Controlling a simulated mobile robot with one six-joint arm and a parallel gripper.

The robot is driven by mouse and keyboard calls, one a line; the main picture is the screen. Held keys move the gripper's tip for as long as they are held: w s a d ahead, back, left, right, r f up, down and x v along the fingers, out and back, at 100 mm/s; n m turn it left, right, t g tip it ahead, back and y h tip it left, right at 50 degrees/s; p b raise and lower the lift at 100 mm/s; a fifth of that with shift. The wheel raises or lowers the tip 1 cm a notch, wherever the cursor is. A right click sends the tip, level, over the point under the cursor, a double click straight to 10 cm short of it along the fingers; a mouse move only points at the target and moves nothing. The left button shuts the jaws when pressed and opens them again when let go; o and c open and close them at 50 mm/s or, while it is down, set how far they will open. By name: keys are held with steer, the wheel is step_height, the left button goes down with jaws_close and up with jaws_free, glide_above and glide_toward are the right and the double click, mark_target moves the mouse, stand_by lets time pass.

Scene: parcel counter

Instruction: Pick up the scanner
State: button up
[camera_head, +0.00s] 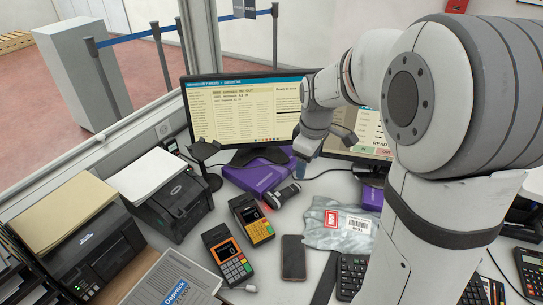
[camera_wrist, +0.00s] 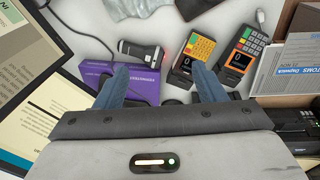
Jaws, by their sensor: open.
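The scanner (camera_head: 283,195), a dark and pale handheld device, lies on the white counter in front of a purple box (camera_head: 254,176). A small red glow shows beside its left end. In the wrist view the scanner (camera_wrist: 140,50) lies beyond the purple box (camera_wrist: 150,88), ahead of the fingertips and nearer the left finger. My gripper (camera_wrist: 160,68) is open and empty, with the box showing between its two blue-grey fingers. In the head view my gripper (camera_head: 306,150) hangs above the counter behind the scanner, in front of the monitor.
Two card terminals (camera_head: 252,219) (camera_head: 227,256) stand left of the scanner. A grey parcel bag (camera_head: 335,222) and a phone (camera_head: 293,258) lie in front. A monitor (camera_head: 225,110) stands behind, printers (camera_head: 168,190) at the left. Some bare counter surrounds the scanner's front and right.

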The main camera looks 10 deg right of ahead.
steer(key=w+f+n+g, duration=0.1)
steer(key=w+f+n, duration=0.6)
steer(key=w+f, duration=0.4)
steer(key=n+p, duration=0.2)
steer(key=n, duration=0.4)
glide_above(290, 189)
steer(key=shift+g, duration=0.3)
steer(key=f, duration=1)
steer(key=shift+w+f, duration=0.35)
steer(key=shift+w, duration=0.05)
steer(key=shift+w+f+n, duration=0.1)
steer(key=shift+f+n, duration=0.2)
steer(key=shift+f, duration=0.05)
steer(key=f, duration=0.2)
steer(key=f+p, duration=0.1)
steer(key=f, duration=0.2)
steer(key=s+f+p, duration=0.1)
steer(key=f, duration=0.1)
steer(key=shift+f, duration=0.4)
steer(key=c, duration=1.1)
steer(key=shift+c, duration=0.4)
steer(key=shift+r, duration=0.15)
